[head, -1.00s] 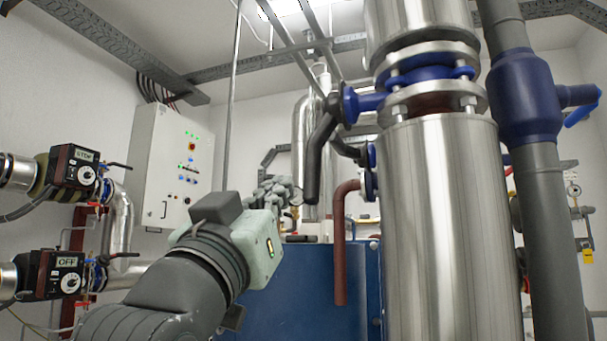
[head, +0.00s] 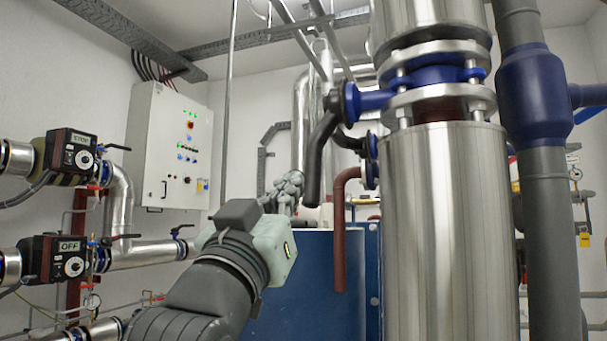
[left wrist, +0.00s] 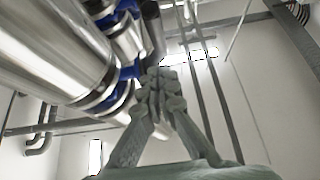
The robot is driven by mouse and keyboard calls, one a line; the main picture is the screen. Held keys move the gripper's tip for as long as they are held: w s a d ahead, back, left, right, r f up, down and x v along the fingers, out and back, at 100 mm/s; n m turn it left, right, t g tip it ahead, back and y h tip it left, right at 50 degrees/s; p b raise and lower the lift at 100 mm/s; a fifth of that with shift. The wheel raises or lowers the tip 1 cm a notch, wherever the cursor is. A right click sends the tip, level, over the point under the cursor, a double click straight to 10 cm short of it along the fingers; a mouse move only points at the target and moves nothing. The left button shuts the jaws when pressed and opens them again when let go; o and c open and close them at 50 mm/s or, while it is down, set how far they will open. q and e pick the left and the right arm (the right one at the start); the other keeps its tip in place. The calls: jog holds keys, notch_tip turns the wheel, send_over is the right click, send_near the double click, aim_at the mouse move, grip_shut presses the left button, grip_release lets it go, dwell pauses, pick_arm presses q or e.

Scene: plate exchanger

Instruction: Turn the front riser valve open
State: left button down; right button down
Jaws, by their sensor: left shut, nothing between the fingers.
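The front riser valve is a blue valve (head: 440,76) between flanges on the large silver riser. Its long dark lever handle (head: 320,155) hangs down and slightly left from the blue stem. My left gripper (head: 287,188) is in the head view, just left of the handle's lower part, with a small gap in the picture; depth is hard to judge. Its fingers are shut and empty. In the left wrist view the closed fingers (left wrist: 165,92) point toward the dark handle (left wrist: 152,28), and I cannot tell whether they touch it. My right gripper is not in view.
A grey vertical pipe (head: 548,210) with a blue valve body stands at the right. A white control cabinet (head: 170,145) and pumps (head: 68,155) are at the left.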

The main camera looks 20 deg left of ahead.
aim_at(309, 201)
pick_arm(q)
jog(key=shift+w+d+r, duration=0.1)
jog(key=shift+w+r, duration=0.05)
jog(key=shift+w, duration=1.3)
jog(key=shift+w+r, duration=0.1)
jog(key=shift+w, duration=1.35)
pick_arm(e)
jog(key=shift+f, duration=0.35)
